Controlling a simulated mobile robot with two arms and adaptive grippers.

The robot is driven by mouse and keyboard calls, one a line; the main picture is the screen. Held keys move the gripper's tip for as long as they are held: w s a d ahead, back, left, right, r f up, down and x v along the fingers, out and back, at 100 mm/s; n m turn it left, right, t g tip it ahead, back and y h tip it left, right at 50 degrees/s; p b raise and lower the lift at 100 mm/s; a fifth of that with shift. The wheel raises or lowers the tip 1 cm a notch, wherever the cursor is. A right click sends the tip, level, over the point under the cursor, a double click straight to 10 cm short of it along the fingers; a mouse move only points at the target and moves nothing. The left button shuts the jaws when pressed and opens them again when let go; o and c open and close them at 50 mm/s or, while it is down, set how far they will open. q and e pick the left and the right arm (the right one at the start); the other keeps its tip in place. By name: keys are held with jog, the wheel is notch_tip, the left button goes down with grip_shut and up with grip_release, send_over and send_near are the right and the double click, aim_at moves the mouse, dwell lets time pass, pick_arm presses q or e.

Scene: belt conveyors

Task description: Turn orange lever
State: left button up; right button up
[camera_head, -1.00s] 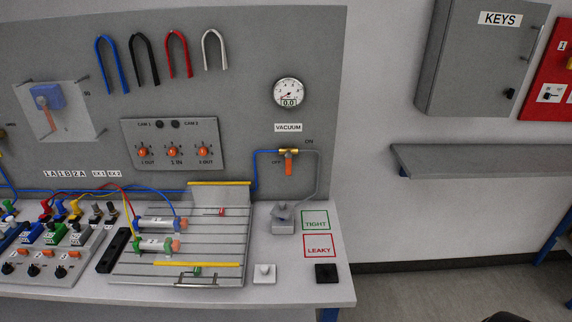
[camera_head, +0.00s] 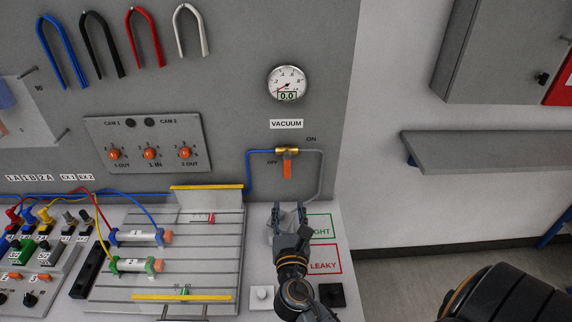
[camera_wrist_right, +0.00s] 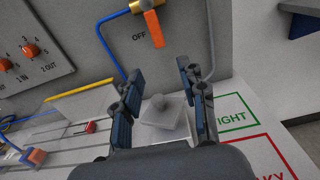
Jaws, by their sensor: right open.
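The orange lever (camera_head: 287,168) hangs straight down from a brass valve (camera_head: 287,151) on the grey panel, under the VACUUM label and between the OFF and ON marks. In the right wrist view the lever (camera_wrist_right: 154,29) is at the top, beyond the fingertips. My right gripper (camera_head: 289,208) is below the lever, apart from it, over the bench. In the right wrist view the right gripper (camera_wrist_right: 160,78) has its two fingers spread with nothing between them. A grey block with a knob (camera_wrist_right: 166,116) shows below, between the fingers. My left gripper is not in view.
A gauge (camera_head: 288,84) reads 0.0 above the valve. A blue hose (camera_head: 249,175) and a grey hose (camera_head: 322,175) run from the valve. TIGHT (camera_wrist_right: 239,119) and LEAKY (camera_head: 324,261) cards lie on the bench. A slotted plate (camera_head: 200,245) with cylinders is at left.

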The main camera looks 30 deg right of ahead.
aim_at(287, 175)
jog(key=shift+w+d+r+p, duration=0.55)
jog(key=shift+w+r, duration=0.15)
jog(key=shift+w, duration=0.15)
jog(key=x, duration=0.3)
jog(key=shift+w+d+p, duration=0.1)
jog(key=shift+w+p, duration=0.2)
jog(key=shift+p, duration=0.1)
jog(key=x, duration=0.4)
jog(key=shift+f, duration=0.2)
jog(key=shift+p+x, duration=0.4)
jog(key=shift+x, duration=0.6)
jog(key=shift+w+d, duration=0.25)
jog(key=shift+w, duration=0.15)
jog(key=shift+w+f, duration=0.1)
jog(key=c, duration=0.6)
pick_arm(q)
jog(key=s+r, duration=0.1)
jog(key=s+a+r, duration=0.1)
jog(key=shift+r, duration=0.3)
pick_arm(e)
grip_shut()
